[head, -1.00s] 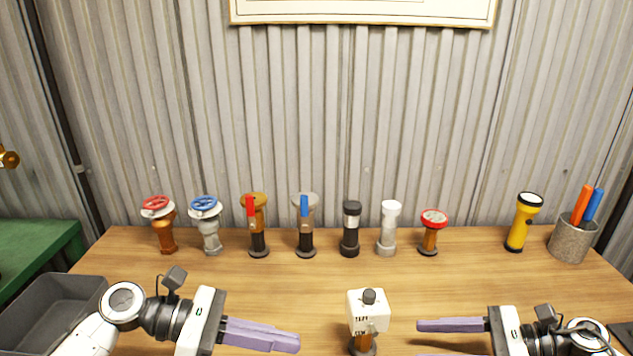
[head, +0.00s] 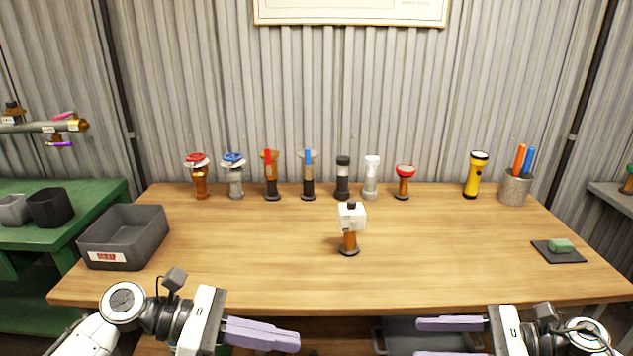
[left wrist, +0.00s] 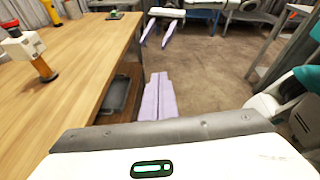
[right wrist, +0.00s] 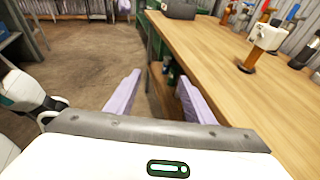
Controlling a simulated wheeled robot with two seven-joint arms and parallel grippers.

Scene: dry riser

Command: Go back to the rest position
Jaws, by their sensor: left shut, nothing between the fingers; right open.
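My left gripper (head: 262,334) is at the lower left of the head view, in front of the table's front edge, shut and empty. Its two purple fingers lie together in the left wrist view (left wrist: 158,98). My right gripper (head: 450,338) is at the lower right of the head view, also off the table's front edge. Its fingers stand apart in the right wrist view (right wrist: 155,95), with nothing between them. The wooden table (head: 230,270) lies beyond both grippers. A white-headed device on an orange stem (head: 351,222) stands upright near the table's middle.
Several valves and fittings stand along the back, including a red-wheel valve (head: 199,180). A yellow flashlight (head: 475,176) and a pen cup (head: 514,188) stand at the back right. A grey bin (head: 125,238) is at the left, a green block (head: 560,246) at the right. The table's front is clear.

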